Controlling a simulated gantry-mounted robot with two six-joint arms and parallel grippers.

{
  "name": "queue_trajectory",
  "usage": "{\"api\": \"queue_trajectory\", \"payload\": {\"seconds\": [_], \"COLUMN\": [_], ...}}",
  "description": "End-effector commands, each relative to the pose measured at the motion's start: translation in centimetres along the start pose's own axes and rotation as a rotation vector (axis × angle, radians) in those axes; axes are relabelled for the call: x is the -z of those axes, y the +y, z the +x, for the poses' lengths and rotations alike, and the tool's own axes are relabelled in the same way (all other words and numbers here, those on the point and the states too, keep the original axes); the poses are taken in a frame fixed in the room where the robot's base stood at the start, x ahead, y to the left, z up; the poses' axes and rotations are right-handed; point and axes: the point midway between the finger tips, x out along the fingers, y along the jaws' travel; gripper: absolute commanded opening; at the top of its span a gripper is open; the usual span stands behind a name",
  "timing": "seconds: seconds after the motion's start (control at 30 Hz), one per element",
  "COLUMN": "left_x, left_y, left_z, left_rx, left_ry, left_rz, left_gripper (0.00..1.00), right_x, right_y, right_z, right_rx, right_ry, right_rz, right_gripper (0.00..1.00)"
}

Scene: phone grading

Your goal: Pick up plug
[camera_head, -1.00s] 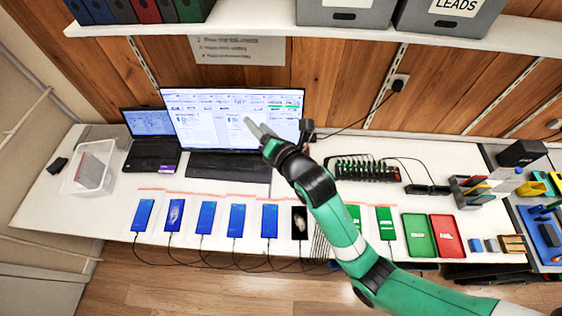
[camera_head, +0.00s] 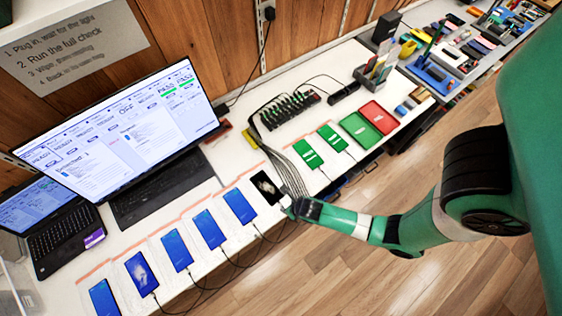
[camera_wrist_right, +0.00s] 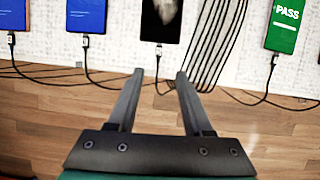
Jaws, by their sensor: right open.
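A small plug (camera_wrist_right: 158,50) on a dark cable sits at the lower end of a black phone with a pale image on its screen (camera_wrist_right: 165,18) in the right wrist view. The same phone (camera_head: 266,187) lies near the table's front edge in the head view. My right gripper (camera_wrist_right: 159,75) is open and empty, its two fingertips on either side of the cable line just below the plug. In the head view my right gripper (camera_head: 289,211) is beside the phone's lower end, and it hides the plug there. My left gripper is not in view.
Blue-screened phones (camera_head: 208,229) with cables lie to the left. Green-screened phones (camera_head: 307,153) lie to the right. A bundle of dark cables (camera_wrist_right: 217,45) runs close to the right fingertip. A green tray (camera_head: 357,131) and a red tray (camera_head: 379,117) lie farther right.

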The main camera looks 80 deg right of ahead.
Motion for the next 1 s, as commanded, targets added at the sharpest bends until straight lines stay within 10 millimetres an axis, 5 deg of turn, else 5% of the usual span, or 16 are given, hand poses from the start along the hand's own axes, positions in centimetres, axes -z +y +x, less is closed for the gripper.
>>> {"api": "queue_trajectory", "payload": {"seconds": [0.1,0.37,0.63,0.9,1.0], "left_x": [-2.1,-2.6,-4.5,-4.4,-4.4], "left_y": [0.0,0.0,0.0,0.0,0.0], "left_z": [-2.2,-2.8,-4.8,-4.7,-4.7], "left_rx": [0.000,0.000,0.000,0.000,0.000], "left_ry": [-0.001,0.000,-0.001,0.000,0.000], "left_rz": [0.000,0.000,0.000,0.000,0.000], "left_gripper": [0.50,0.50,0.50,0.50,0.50], "right_x": [0.3,0.0,0.1,0.0,0.0], "right_y": [0.0,0.1,0.1,0.1,0.1], "right_z": [3.1,4.0,8.3,8.6,8.6], "right_rx": [-0.001,-0.002,-0.001,-0.002,-0.002], "right_ry": [-0.001,-0.001,0.000,-0.001,-0.001], "right_rz": [0.002,0.001,0.001,0.000,0.000], "right_gripper": [0.51,0.51,0.51,0.51,0.36]}}
